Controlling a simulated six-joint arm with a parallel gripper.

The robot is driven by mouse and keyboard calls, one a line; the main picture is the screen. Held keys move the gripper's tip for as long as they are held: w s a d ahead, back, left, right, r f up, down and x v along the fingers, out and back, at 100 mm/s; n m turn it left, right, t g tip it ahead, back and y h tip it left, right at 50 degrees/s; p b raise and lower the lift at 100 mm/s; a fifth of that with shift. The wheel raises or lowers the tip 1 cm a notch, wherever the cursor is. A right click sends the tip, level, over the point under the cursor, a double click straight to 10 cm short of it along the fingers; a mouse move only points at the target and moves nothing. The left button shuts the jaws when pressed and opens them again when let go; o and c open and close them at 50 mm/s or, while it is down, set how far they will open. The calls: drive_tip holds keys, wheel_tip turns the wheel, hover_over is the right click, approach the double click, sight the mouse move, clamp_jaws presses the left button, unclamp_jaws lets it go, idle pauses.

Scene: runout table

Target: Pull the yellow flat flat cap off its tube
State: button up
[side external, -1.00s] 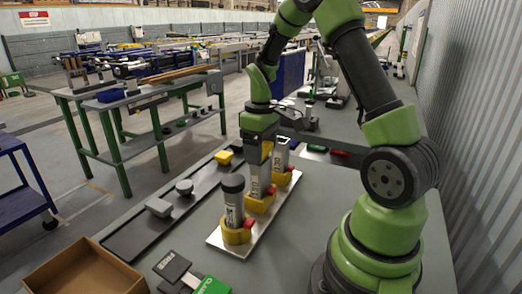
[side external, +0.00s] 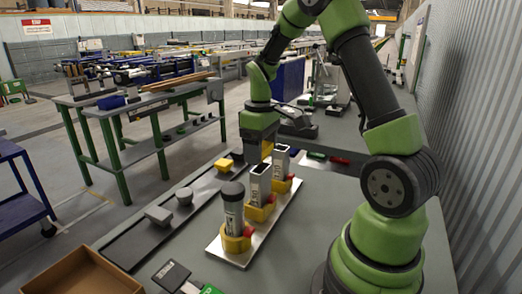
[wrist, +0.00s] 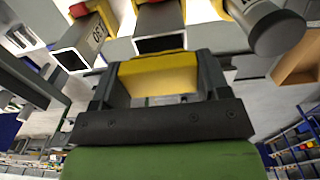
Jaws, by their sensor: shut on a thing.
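My gripper (side external: 262,150) is shut on the yellow flat cap (wrist: 158,75). In the wrist view the cap spans the space between both fingers. In the side view its yellow edge (side external: 267,149) shows only in part beside the finger. The middle square tube (side external: 260,184) stands upright in a yellow holder, its open mouth showing. The cap is clear of this tube, just above and behind its mouth. In the wrist view the open end of the middle tube (wrist: 160,43) faces the cap, with a gap between.
A second open square tube (side external: 281,161) stands behind, and a dark-capped round tube (side external: 233,212) in front, on a metal plate (side external: 230,257). A dark rail (side external: 128,246) at left carries grey caps (side external: 184,195) and another yellow cap (side external: 224,164). An open cardboard box (side external: 84,277) sits front left.

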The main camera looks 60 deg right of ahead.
drive_tip(key=shift+r, duration=0.6)
